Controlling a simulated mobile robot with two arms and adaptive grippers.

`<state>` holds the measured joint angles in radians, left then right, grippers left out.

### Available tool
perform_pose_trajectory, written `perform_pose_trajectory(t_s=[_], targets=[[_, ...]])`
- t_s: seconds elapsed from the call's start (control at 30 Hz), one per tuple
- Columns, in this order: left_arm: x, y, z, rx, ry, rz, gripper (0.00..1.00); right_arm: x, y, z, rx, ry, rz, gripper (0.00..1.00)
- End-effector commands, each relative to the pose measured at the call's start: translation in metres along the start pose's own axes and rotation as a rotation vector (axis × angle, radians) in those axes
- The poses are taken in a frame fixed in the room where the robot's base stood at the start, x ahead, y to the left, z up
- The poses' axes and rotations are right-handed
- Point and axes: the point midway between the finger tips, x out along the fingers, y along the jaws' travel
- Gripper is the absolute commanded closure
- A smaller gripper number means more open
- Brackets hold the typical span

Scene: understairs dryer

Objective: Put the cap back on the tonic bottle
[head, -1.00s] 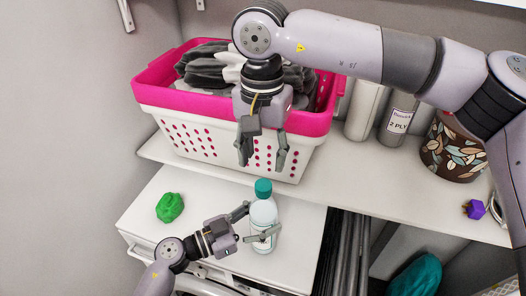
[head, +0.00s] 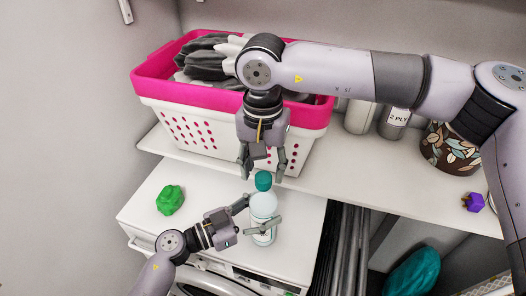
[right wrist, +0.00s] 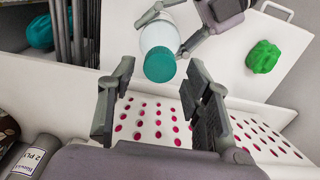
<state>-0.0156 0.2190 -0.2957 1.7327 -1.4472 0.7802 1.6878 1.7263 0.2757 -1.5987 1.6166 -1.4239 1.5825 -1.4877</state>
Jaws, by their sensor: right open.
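The tonic bottle (head: 263,207) is pale with a white label and stands upright on the white dryer top. The teal cap (head: 263,181) sits on its mouth; whether it is tight I cannot tell. My left gripper (head: 262,212) comes from the lower left, its fingers closed around the bottle's body on both sides. My right gripper (head: 262,168) points down just above the cap, open and empty, with one finger on each side. In the right wrist view, the cap (right wrist: 160,64) lies between the open fingers (right wrist: 160,85), apart from both.
A pink-rimmed white laundry basket (head: 205,130) stands on the shelf close behind my right gripper. A green lump-shaped object (head: 170,199) lies left on the dryer top (head: 215,185). A grey 2 PLY roll (head: 394,120), a leaf-patterned pot (head: 450,150) and a purple object (head: 473,202) are right.

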Motion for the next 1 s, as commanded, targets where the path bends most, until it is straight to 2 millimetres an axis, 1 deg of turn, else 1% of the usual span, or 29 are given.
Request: perform_pose_trajectory(t_s=[0.03, 0.1, 0.2, 0.53, 1.0], targets=[[0.000, 0.001, 0.001, -0.003, -0.002, 0.002, 1.00, 0.007, 0.000, 0.000, 0.000, -0.002, 0.001, 0.54], [0.000, 0.001, 0.001, -0.003, -0.002, 0.002, 1.00, 0.013, 0.000, 0.000, 0.000, -0.001, 0.000, 0.54], [0.000, 0.001, 0.001, -0.003, -0.002, 0.002, 1.00, 0.019, 0.000, 0.000, 0.001, 0.000, 0.000, 0.54], [0.000, 0.001, 0.001, -0.003, -0.002, 0.001, 1.00, 0.021, 0.000, 0.000, 0.001, 0.000, -0.001, 0.55], [0.000, 0.001, 0.002, -0.003, -0.002, 0.002, 1.00, 0.021, 0.000, 0.000, 0.001, 0.000, -0.001, 0.86]])
